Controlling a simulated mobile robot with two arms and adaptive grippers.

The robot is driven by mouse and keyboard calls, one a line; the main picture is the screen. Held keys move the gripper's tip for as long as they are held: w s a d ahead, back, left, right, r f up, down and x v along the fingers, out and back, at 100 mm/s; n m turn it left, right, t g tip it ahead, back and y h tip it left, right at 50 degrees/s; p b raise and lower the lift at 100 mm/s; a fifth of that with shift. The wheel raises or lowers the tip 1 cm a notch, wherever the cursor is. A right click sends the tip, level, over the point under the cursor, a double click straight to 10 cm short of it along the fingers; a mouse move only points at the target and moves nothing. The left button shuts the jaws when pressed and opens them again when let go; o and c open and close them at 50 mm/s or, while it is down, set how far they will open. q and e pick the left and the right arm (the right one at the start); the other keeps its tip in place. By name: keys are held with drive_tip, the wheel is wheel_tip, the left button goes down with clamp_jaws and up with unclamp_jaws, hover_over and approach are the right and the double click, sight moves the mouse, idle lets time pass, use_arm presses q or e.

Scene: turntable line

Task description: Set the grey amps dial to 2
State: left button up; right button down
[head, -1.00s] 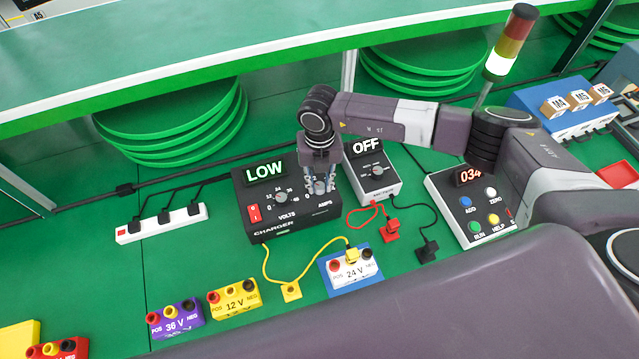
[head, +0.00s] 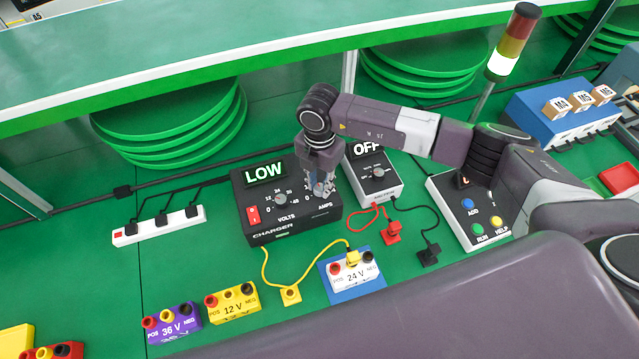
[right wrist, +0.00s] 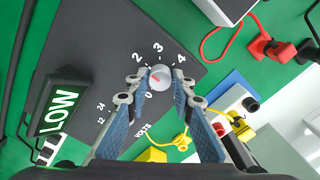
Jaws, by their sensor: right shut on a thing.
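The grey amps dial (right wrist: 160,78) is on the dark charger box (head: 262,228), with the numbers 0, 2, 3 and 4 showing around it in the right wrist view. A red mark on the dial lies on its left side, below the 2; the exact reading is hard to tell. My right gripper (right wrist: 161,75) is shut on the dial, one finger on each side. In the head view, my right gripper (head: 321,187) stands over the charger's right part and hides the dial. The charger's display (head: 264,171) reads LOW. My left gripper is not in view.
The volts dial (head: 281,199) and a red switch (head: 253,215) are left of the gripper. A box reading OFF (head: 378,187) stands close on the right. Yellow, red and black leads lie in front. Battery blocks, including the 24 V one (head: 354,272), are nearer me.

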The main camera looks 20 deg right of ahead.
sight(320, 187)
drive_tip(key=shift+w+r, duration=0.15)
drive_tip(key=shift+w, duration=0.05)
idle(0.3)
drive_tip(key=c, duration=1.8)
unclamp_jaws()
drive_tip(key=shift+o, duration=0.7)
drive_tip(key=shift+s, duration=0.15)
wheel_tip(320, 187, up, 12)
